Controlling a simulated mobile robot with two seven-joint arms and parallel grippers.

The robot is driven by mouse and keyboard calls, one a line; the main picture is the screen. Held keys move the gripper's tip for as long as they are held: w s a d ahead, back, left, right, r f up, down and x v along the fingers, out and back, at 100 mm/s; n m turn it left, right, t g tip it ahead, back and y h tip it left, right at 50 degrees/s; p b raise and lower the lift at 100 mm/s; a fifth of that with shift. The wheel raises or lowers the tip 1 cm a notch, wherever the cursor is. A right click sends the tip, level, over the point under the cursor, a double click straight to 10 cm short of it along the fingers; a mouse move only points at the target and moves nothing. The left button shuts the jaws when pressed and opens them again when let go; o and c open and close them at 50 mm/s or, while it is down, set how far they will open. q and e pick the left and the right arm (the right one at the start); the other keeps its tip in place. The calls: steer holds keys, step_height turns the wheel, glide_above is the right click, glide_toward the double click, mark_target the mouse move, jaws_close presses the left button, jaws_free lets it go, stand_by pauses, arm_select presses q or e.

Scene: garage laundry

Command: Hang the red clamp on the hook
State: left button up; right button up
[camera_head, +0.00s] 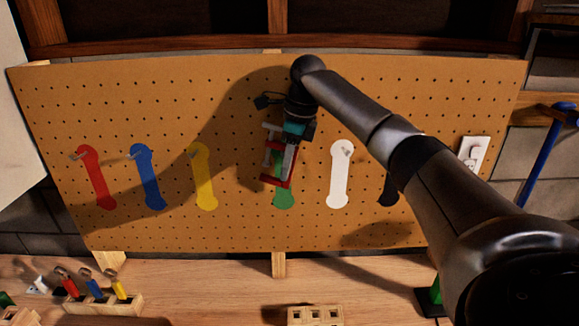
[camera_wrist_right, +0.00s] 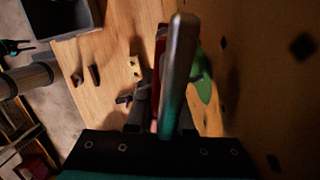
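My right gripper (camera_head: 284,158) is in front of the pegboard, pointing down. It appears shut on the red clamp (camera_head: 277,183), which has red ends and a grey metal bar. The clamp hangs over the green outline (camera_head: 284,196), hiding its top and any hook there. In the right wrist view the clamp's metal bar (camera_wrist_right: 178,70) fills the middle, with a red part (camera_wrist_right: 160,48) behind it. The red outline (camera_head: 97,180) has a hook (camera_head: 77,155) at its top, well left of the gripper. My left gripper is not seen clearly in either view.
The pegboard (camera_head: 240,230) also has blue (camera_head: 148,178), yellow (camera_head: 203,178), white (camera_head: 340,180) and black outlines, the black partly behind my right arm. A wooden rack (camera_head: 110,303) with coloured-handled tools and a wooden block (camera_head: 316,315) stand on the bench. A white outlet (camera_head: 473,154) is at right.

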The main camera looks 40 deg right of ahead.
steer(key=o, duration=0.5)
steer(key=shift+w+a, duration=0.3)
steer(key=shift+o, duration=0.2)
steer(key=v, duration=1.1)
steer(key=shift+w+d, duration=0.15)
steer(key=shift+s+v, duration=0.15)
steer(key=shift+v, duration=0.95)
steer(key=shift+s+v, duration=0.1)
steer(key=shift+v, duration=0.95)
steer(key=shift+f, duration=0.1)
